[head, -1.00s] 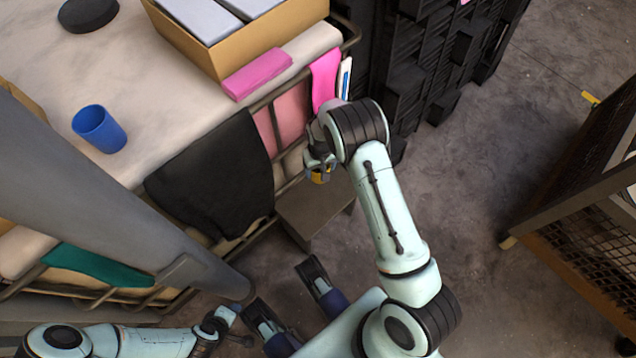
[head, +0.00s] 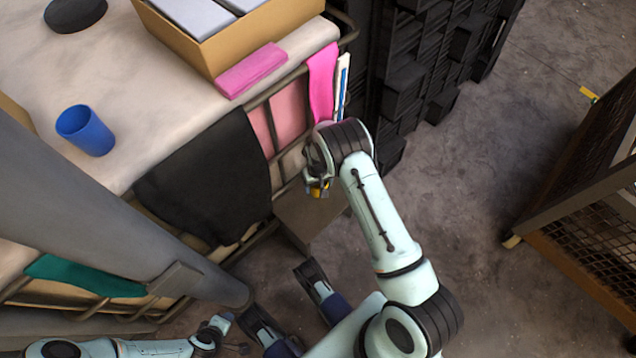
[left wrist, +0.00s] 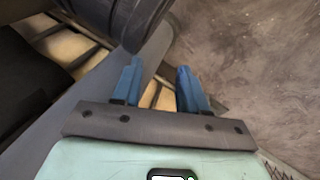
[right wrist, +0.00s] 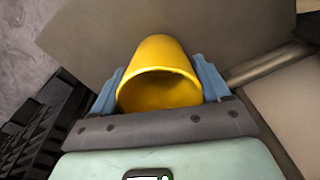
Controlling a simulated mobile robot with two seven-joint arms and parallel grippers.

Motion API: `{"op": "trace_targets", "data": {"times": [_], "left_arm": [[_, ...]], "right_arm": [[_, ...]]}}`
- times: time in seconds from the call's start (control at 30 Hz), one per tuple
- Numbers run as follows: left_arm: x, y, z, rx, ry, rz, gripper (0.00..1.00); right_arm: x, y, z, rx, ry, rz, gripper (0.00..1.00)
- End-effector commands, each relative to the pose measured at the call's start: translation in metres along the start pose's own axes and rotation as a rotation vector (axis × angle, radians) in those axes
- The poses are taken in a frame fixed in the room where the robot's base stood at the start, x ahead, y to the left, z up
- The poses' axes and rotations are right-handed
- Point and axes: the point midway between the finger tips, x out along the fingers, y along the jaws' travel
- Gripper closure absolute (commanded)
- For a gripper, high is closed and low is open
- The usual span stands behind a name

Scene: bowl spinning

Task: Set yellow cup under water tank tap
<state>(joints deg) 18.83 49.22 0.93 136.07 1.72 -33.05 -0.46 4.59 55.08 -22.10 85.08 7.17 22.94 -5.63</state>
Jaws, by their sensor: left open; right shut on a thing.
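The yellow cup (right wrist: 160,75) is held between the two blue fingers of my right gripper (right wrist: 160,80), with its open mouth facing the right wrist camera. My left gripper (left wrist: 160,85) is open and empty in the left wrist view, and shows small at the bottom of the head view (head: 222,324). I cannot make out a water tank or tap.
A blue cup (head: 86,131) stands on the pale table top (head: 150,85), near a cardboard box (head: 200,45). A black cloth (head: 208,180) and pink cloths hang over the rail. Dark stacked crates (head: 415,80) stand behind. A mesh-sided unit (head: 590,190) is right; floor between is clear.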

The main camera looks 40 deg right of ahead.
Motion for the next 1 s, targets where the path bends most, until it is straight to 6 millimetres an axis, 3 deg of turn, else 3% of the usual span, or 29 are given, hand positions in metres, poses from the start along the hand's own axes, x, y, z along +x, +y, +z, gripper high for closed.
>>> {"op": "trace_targets", "data": {"times": [0.23,0.27,0.3,0.33,0.67,0.87,1.0], "left_arm": [[0.004,-0.004,0.005,-0.003,-0.014,-0.006,0.57],[0.004,-0.004,0.005,-0.004,-0.015,-0.007,0.57],[0.003,-0.004,0.005,-0.004,-0.015,-0.006,0.57],[0.003,-0.004,0.005,-0.004,-0.015,-0.006,0.57],[-0.001,0.0,0.0,0.0,-0.001,0.0,0.57],[-0.017,0.016,-0.019,0.014,0.059,0.028,0.57],[-0.026,0.019,-0.003,0.018,0.013,0.029,0.57]], "right_arm": [[0.004,0.0,0.0,0.001,-0.001,0.0,0.53],[0.004,0.0,0.0,0.001,-0.001,0.0,0.18],[0.003,0.0,0.0,0.001,-0.001,0.0,0.05],[0.003,0.0,0.0,0.001,-0.001,0.0,0.0],[-0.001,0.0,0.0,0.0,-0.001,0.0,0.0],[-0.039,0.0,0.0,0.001,0.002,-0.001,0.0],[-0.071,0.0,0.0,0.0,0.002,-0.001,0.0]]}}
